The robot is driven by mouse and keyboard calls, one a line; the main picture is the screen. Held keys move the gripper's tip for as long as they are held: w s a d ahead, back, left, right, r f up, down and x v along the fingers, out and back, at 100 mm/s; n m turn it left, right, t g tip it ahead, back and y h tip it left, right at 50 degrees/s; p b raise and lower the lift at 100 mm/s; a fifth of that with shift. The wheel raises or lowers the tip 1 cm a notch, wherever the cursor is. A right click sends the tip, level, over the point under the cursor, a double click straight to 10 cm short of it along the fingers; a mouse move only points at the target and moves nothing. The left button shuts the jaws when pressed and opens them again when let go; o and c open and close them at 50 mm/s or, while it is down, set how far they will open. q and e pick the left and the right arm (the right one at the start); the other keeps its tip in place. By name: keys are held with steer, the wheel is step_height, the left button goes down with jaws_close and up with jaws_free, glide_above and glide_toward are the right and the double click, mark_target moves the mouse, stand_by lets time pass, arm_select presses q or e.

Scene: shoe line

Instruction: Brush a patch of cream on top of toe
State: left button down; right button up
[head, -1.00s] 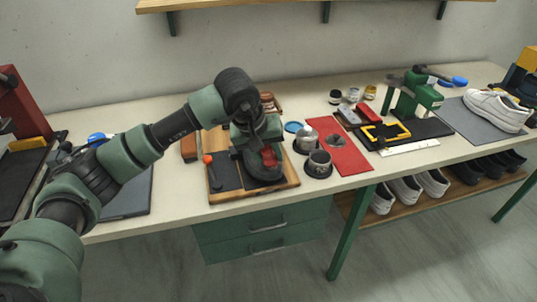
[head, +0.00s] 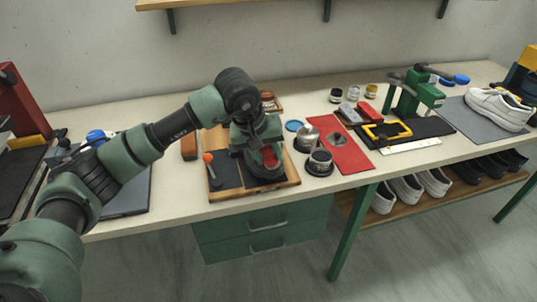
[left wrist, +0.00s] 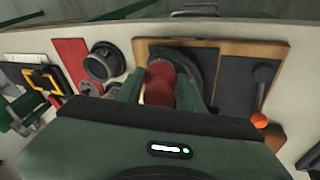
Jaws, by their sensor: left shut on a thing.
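My left gripper (head: 268,152) is over the wooden board (head: 238,193) at the middle of the bench. In the left wrist view its two fingers (left wrist: 160,88) are closed around a red, rounded thing (left wrist: 158,82), which also shows as a red patch in the head view (head: 270,158). A dark rounded shape, perhaps a shoe's toe (left wrist: 193,62), lies under and beside the red thing. The gripper hides much of it. I cannot make out bristles or a cream patch. Two round tins (head: 320,158) stand right of the board. My right gripper is not in view.
A red mat (head: 345,152) with a grey patch lies right of the tins. Beyond it are a black mat with a yellow frame (head: 387,131), a green press (head: 415,95) and a white shoe (head: 497,109). An orange-knobbed lever (head: 208,158) stands at the board's left.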

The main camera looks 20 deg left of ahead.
mark_target(270, 147)
arm_select(q)
steer(key=w+d, duration=0.1)
steer(key=w+d+b, duration=0.1)
steer(key=d, duration=0.1)
steer(key=shift+w+d, duration=0.1)
steer(key=shift+w, duration=0.05)
steer(key=shift+s+a+b, duration=0.45)
steer(key=shift+s+a, duration=0.15)
steer(key=shift+a, duration=0.2)
steer(key=shift+s+a+b, duration=0.4)
steer(key=shift+s+a, duration=0.15)
steer(key=shift+a, duration=0.25)
steer(key=shift+s+d+r+p, duration=0.2)
steer(key=shift+r+p, duration=0.15)
steer(key=shift+r, duration=0.25)
steer(key=shift+s+d+r+p, duration=0.15)
steer(key=shift+r+p, duration=0.15)
steer(key=shift+r, duration=0.25)
steer(key=shift+s+d+r+p, duration=0.1)
steer(key=shift+s+r+p, duration=0.1)
steer(key=shift+r+p, duration=0.3)
steer(key=shift+s+d+r+p, duration=0.15)
steer(key=shift+s+r, duration=0.1)
steer(key=shift+r, duration=0.3)
steer(key=shift+s+d+r+p, duration=0.1)
steer(key=shift+s+r+p, duration=0.1)
steer(key=shift+r, duration=0.35)
